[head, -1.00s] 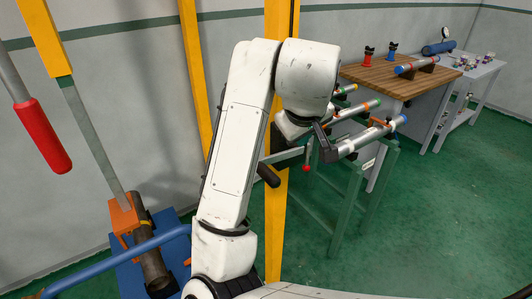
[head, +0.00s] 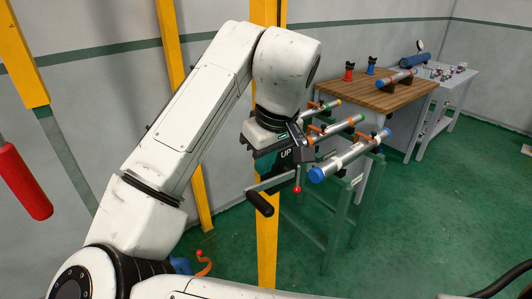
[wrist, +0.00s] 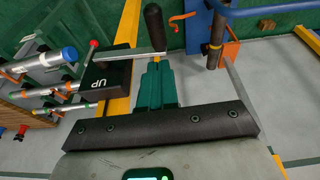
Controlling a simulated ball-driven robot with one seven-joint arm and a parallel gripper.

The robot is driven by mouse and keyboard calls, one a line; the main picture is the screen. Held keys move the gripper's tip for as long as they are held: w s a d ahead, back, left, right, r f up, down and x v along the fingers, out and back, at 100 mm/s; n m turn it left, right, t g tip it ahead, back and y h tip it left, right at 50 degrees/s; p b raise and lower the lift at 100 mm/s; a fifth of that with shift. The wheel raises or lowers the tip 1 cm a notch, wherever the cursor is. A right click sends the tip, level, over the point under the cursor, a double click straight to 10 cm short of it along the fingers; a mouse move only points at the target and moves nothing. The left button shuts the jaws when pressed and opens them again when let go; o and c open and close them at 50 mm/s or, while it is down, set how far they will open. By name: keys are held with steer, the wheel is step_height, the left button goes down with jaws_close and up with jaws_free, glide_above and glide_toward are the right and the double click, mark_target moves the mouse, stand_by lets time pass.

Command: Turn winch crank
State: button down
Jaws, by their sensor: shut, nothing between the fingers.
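The winch (head: 287,153) is a dark box marked UP on a yellow post. Its crank is a flat metal arm (head: 276,182) with a black handle grip (head: 259,203) at the left end. My gripper (head: 265,163) is beside the box, just above the crank arm. In the wrist view the teal fingers (wrist: 157,68) are together and empty, with their tips close to the metal arm. The black grip (wrist: 154,28) stands beyond the tips there, and the winch box (wrist: 107,76) is to their left. Whether the fingers touch the arm cannot be told.
A small red-tipped lever (head: 297,188) hangs by the winch. Metal pipes with coloured caps (head: 345,157) lie on a green stand close on the right. A wooden bench (head: 385,92) stands behind. The yellow post (head: 266,240) runs down below the winch. Green floor at right is clear.

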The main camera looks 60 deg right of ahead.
mark_target(258, 199)
steer(key=x, duration=0.6)
steer(key=s+x, duration=0.1)
steer(key=x, duration=0.2)
steer(key=shift+s+a+f, duration=0.1)
steer(key=shift+f, duration=0.05)
